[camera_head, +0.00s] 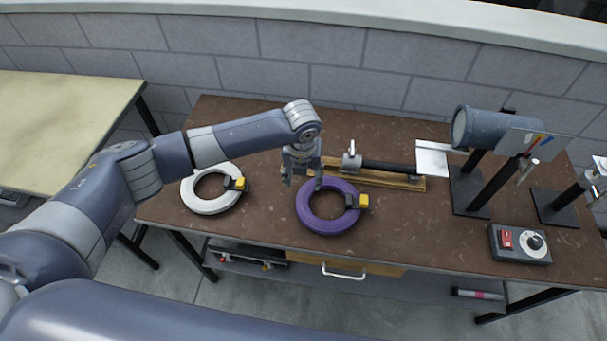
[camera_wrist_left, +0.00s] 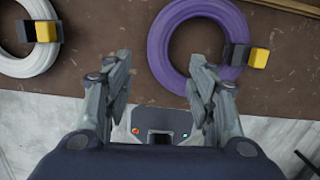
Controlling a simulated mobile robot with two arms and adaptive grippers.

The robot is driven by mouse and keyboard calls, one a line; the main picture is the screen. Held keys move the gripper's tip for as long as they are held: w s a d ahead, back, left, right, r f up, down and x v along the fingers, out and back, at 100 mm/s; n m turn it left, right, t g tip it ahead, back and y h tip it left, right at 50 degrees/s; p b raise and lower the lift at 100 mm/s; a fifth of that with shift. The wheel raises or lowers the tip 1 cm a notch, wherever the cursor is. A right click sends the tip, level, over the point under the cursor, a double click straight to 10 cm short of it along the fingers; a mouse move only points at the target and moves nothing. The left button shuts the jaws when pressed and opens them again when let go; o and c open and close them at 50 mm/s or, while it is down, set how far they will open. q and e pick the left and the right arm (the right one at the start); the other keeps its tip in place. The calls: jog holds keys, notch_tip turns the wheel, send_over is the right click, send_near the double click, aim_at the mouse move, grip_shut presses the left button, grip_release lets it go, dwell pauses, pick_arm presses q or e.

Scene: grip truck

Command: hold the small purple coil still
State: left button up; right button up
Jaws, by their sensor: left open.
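The purple coil (camera_head: 328,227) lies flat on the brown workbench, with a black and yellow connector on its right side. It also shows in the left wrist view (camera_wrist_left: 158,45) at the top middle, partly cut off by the frame edge. My left gripper (camera_head: 303,180) is open and empty, pointing down above the far left side of the purple coil. In the left wrist view its two fingers (camera_wrist_left: 160,61) are spread, the right one overlapping the coil's lower edge in the picture. I cannot tell whether it touches the coil.
A white coil (camera_head: 204,206) lies to the left. A wooden rail with a metal fixture (camera_head: 390,180) lies just behind the purple coil. A grey lamp (camera_head: 490,130) and a control box (camera_head: 519,244) stand at the right. The workbench (camera_head: 430,225) is clear right of the coil.

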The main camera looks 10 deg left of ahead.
aim_at(304, 197)
pick_arm(q)
jog(key=f+b, duration=0.3)
jog(key=w+f+b, duration=0.1)
jog(key=f+b, duration=0.2)
jog(key=f, duration=0.1)
jog(key=f+b, duration=0.3)
jog(key=b, duration=0.1)
jog(key=shift+w+f, duration=0.25)
jog(key=shift+f, duration=0.1)
jog(key=shift+w+f+b, duration=0.15)
jog(key=shift+f+b, duration=0.15)
jog(key=shift+f, duration=0.3)
